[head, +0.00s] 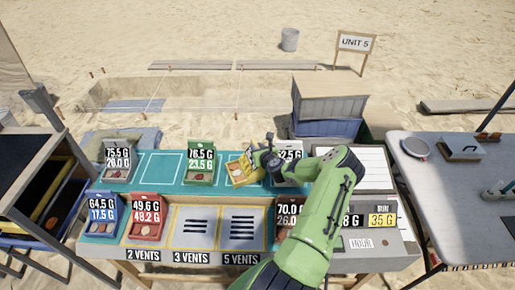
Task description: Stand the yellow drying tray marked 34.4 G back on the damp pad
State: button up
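The yellow drying tray (240,175) is in the middle of the head view, tilted, with a round brown piece in it. Its label is turned and partly covered, so I cannot read the mark. My gripper (257,161) is at the tray's upper right edge and appears shut on it; the fingertips are small and partly hidden. The tray is over the teal pad (160,165), which has white outlined places. I cannot tell whether the tray's underside touches the pad.
A green tray (199,170) stands left of the yellow one, and a white-labelled tray (287,170) close right, partly behind my arm. Vented grey places (242,228) in front are empty. A scale (375,242) is at right.

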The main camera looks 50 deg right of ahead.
jog(key=o, duration=0.5)
jog(key=shift+o, duration=0.2)
jog(key=b+v, duration=0.1)
jog(key=v, duration=1.5)
jog(key=shift+w, duration=0.15)
